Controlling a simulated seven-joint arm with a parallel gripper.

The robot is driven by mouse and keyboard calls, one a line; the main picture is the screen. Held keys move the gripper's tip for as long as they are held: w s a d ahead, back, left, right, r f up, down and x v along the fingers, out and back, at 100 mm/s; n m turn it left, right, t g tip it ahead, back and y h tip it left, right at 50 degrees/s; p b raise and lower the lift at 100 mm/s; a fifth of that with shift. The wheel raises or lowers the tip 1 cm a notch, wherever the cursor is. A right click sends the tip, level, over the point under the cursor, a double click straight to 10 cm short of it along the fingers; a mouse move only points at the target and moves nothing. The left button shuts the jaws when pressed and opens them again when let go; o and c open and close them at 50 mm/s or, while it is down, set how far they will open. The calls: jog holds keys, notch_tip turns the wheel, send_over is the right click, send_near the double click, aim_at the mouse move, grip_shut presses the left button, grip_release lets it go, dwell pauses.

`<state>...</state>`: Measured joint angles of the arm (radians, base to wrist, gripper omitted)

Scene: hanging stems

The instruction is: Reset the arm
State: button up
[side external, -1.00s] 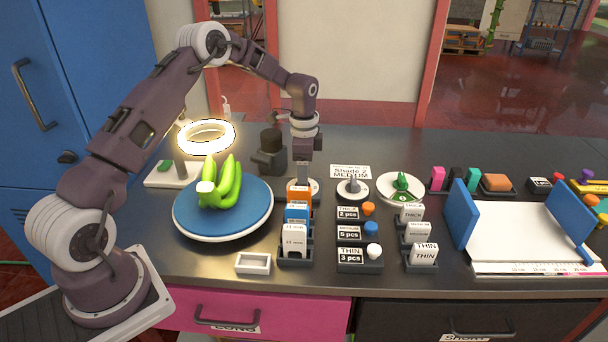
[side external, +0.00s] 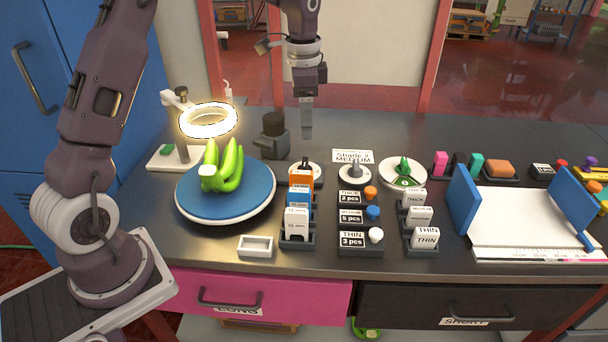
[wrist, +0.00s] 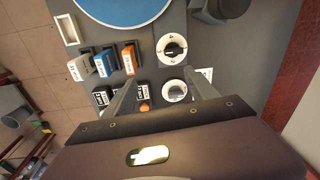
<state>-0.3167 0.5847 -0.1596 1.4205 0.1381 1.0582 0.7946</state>
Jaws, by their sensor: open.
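My gripper (side external: 306,122) hangs above the back of the dark bench in the side external view, pointing down. In the wrist view my gripper (wrist: 160,88) shows two grey fingers spread apart with nothing between them. Below it are two round white dials with dark knobs, the upper dial (wrist: 172,49) and the lower dial (wrist: 174,91). My arm is raised, with its upper part beyond the top edge of the side external view.
Green bananas (side external: 222,168) lie on a blue turntable (side external: 226,198) under a lit ring lamp (side external: 208,121). Labelled blocks (side external: 298,200) stand in racks at the middle. A white measuring tray (side external: 520,222) with blue walls is at the right. The air above the bench is clear.

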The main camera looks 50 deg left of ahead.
jog(key=s+d+r+n+t, duration=0.1)
jog(key=s+d+r+n, duration=0.1)
jog(key=s+d+r, duration=0.35)
jog(key=s+d+r+n+t, duration=0.2)
jog(key=s+r, duration=0.4)
jog(key=s, duration=0.5)
jog(key=s+d+f+n+t, duration=0.1)
jog(key=s, duration=0.6)
jog(key=s+d+f+n, duration=0.2)
jog(key=s, duration=0.5)
jog(key=shift+s+d+n+t+h, duration=0.15)
jog(key=shift+n+t+h, duration=0.15)
jog(key=shift+t, duration=0.1)
jog(key=shift+r, duration=0.1)
